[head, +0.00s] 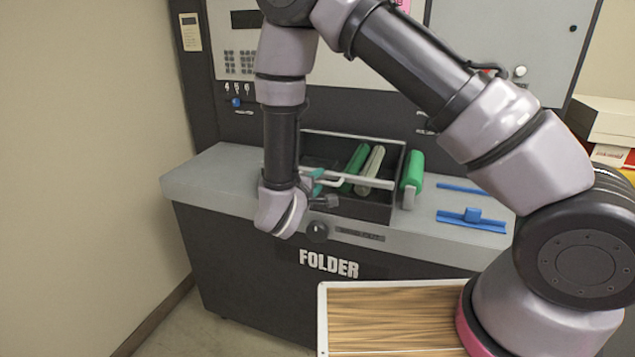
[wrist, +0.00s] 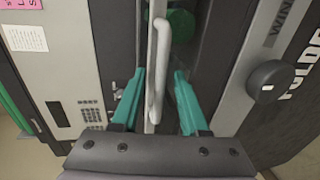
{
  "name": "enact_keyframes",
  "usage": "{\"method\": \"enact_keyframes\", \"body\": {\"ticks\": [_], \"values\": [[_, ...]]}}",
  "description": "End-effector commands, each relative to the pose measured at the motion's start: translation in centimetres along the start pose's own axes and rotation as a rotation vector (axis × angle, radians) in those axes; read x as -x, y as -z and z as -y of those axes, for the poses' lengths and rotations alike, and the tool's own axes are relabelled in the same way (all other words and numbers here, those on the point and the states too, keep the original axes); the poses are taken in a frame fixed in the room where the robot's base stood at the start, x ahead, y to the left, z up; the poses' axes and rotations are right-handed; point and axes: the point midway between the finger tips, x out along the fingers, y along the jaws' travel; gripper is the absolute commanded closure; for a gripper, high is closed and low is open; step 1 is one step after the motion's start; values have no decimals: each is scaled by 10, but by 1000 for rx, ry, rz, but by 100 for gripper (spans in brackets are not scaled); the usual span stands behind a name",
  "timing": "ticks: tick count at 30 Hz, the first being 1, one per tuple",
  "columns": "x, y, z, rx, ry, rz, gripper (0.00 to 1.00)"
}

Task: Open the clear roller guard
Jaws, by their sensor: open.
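The clear roller guard (head: 378,183) lies over the dark roller well of the folder, its pale front rail running along the well's front edge. Green and cream rollers show through it. A pale bar handle (head: 332,181) stands off the rail near its left part. My gripper (head: 318,182) is at the handle, with its teal fingers partly hidden by my wrist in the head view. In the wrist view my gripper (wrist: 160,75) is open, with one finger on each side of the handle (wrist: 158,60). Gaps show between the handle and both fingers.
A black knob (head: 317,231) sits on the front face below my gripper. A green roller end (head: 412,170) stands right of the well. Blue guides (head: 472,218) lie farther right on the grey top. A wood-topped tray (head: 395,310) is in front.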

Motion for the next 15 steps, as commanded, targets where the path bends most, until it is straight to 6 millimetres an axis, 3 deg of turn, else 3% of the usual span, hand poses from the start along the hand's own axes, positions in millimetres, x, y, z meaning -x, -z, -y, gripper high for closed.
{"method": "enact_keyframes", "body": {"ticks": [1,4,5,15], "values": [[0,0,0,0,0,0,56],[0,0,0,0,0,0,94],[0,0,0,0,0,1,100],[0,0,0,1,0,1,100]]}}
